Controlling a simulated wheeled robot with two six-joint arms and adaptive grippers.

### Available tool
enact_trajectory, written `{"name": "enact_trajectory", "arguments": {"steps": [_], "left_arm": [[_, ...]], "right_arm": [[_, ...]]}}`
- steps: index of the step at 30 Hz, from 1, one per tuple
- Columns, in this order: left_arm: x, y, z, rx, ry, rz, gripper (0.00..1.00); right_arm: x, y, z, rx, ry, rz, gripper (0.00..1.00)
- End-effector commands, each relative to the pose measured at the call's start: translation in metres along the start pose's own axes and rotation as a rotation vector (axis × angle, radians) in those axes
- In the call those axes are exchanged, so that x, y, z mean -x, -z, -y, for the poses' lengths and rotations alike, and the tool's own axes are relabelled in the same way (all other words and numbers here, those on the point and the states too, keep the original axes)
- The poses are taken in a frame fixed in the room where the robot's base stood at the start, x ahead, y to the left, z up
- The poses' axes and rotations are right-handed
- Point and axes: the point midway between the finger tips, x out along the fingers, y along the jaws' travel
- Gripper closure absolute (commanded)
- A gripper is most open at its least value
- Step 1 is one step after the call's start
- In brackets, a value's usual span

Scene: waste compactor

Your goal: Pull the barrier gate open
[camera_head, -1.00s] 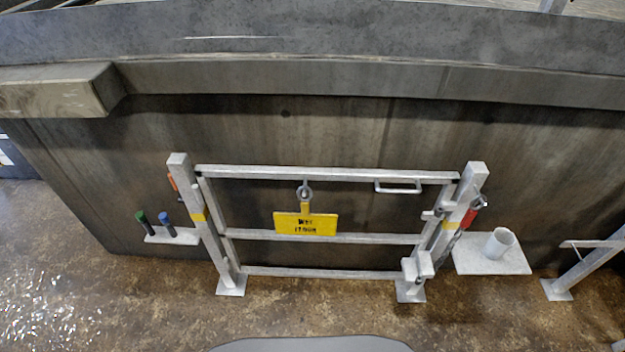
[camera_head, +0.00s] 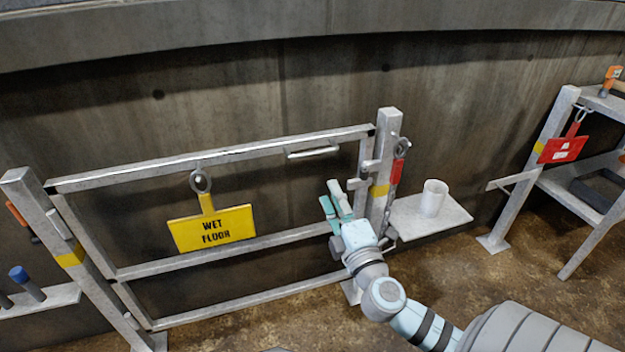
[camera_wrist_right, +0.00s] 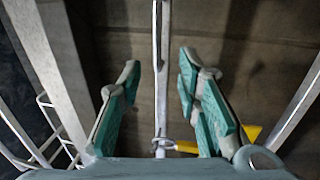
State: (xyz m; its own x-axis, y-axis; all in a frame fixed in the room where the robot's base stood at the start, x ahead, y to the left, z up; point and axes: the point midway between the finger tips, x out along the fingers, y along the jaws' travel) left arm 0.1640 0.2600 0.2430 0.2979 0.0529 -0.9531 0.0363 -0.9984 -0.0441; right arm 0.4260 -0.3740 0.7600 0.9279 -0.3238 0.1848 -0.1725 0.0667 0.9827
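The barrier gate (camera_head: 220,152) is a grey metal frame standing across the space between two posts in the head view. A small bar handle (camera_head: 313,153) is fixed near the right end of its top rail. A yellow "WET FLOOR" sign (camera_head: 213,230) hangs by a ring from the top rail. My right gripper (camera_head: 333,197) is in front of the gate's right end, below the handle and left of the right post (camera_head: 385,150). In the right wrist view its teal fingers (camera_wrist_right: 158,95) are apart, with a pale rail (camera_wrist_right: 161,70) showing between them. My left gripper is out of view.
A shelf with a white cup (camera_head: 432,197) sits right of the right post, where a red item (camera_head: 397,172) hangs. A stand with a red sign (camera_head: 562,149) is further right. A concrete wall (camera_head: 250,90) rises behind the gate.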

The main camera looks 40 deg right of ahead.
Motion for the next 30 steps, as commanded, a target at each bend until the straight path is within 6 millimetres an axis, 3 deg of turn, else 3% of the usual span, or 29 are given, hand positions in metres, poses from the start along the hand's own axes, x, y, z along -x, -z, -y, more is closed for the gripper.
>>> {"name": "enact_trajectory", "arguments": {"steps": [4, 9, 15, 20, 27, 30], "left_arm": [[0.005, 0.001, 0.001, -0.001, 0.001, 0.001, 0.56], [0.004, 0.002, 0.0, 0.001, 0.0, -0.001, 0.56], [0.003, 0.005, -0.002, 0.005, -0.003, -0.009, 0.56], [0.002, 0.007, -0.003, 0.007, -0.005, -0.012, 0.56], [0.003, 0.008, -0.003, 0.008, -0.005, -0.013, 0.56], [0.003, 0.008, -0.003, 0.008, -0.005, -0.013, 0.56]], "right_arm": [[-0.028, 0.0, -0.008, 0.0, -0.008, 0.002, 0.69], [-0.078, 0.0, -0.008, -0.003, -0.007, 0.003, 0.69], [-0.123, 0.0, -0.006, -0.003, -0.003, 0.001, 0.69], [-0.139, 0.0, -0.006, -0.003, -0.002, 0.0, 0.69], [-0.141, 0.001, -0.006, -0.003, -0.001, -0.001, 0.69], [-0.14, 0.001, -0.006, -0.003, -0.001, -0.001, 0.82]]}}
